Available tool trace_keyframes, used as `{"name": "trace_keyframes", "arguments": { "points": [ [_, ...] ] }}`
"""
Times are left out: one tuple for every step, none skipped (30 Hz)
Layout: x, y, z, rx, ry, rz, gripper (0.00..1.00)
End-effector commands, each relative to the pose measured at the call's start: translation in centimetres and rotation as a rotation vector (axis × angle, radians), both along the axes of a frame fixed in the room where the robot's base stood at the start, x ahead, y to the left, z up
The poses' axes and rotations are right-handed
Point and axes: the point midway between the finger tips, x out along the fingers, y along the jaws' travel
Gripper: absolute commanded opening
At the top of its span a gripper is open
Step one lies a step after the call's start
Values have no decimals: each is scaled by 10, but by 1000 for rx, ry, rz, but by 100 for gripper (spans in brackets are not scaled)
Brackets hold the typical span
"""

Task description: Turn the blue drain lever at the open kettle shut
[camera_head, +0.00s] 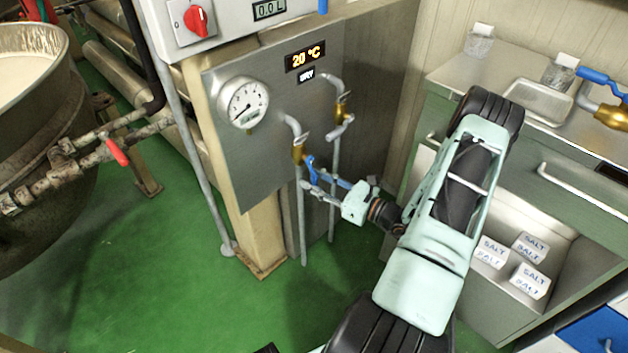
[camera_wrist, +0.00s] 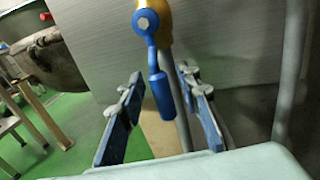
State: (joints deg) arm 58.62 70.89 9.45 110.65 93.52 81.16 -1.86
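A blue lever (camera_head: 311,168) hangs from a brass valve (camera_head: 298,152) on the left pipe of the grey panel. In the wrist view the lever (camera_wrist: 160,92) points down from its bolt. My gripper (camera_head: 317,182) is open at this lever. In the wrist view my gripper (camera_wrist: 160,78) has one finger on each side of the handle, with gaps visible. An open kettle (camera_head: 50,100) with pale contents stands at the left; a red-handled lever (camera_head: 117,152) sits on its pipe. Another blue lever (camera_head: 600,80) lies over a brass valve on the right counter.
A second brass valve (camera_head: 342,105) with a pale lever is just right of the first. The panel (camera_head: 250,160) carries a dial gauge (camera_head: 243,102). A steel cabinet (camera_head: 480,200) with salt boxes stands at right. Green floor (camera_head: 180,290) is clear between kettle and panel.

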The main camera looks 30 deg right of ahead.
Motion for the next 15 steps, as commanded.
{"name": "trace_keyframes", "arguments": {
  "points": [
    [0, 0, 0, 0, 0, 0, 24],
    [0, 0, 0, 0, 0, 0, 21],
    [0, 0, 0, 0, 0, 0, 16],
    [0, 0, 0, 0, 0, 0, 13],
    [0, 0, 0, 0, 0, 0, 10],
    [0, 0, 0, 0, 0, 0, 5],
    [0, 0, 0, 0, 0, 0, 2],
    [0, 0, 0, 0, 0, 0, 0],
    [0, 0, 0, 0, 0, 0, 0],
    [0, 0, 0, 0, 0, 0, 0],
    [0, 0, 0, 0, 0, 0, 0],
    [0, 0, 0, 0, 0, 0, 0],
    [0, 0, 0, 0, 0, 0, 0],
    [0, 0, 0, 0, 0, 0, 0],
    [0, 0, 0, 0, 0, 0, 0]
  ]
}}
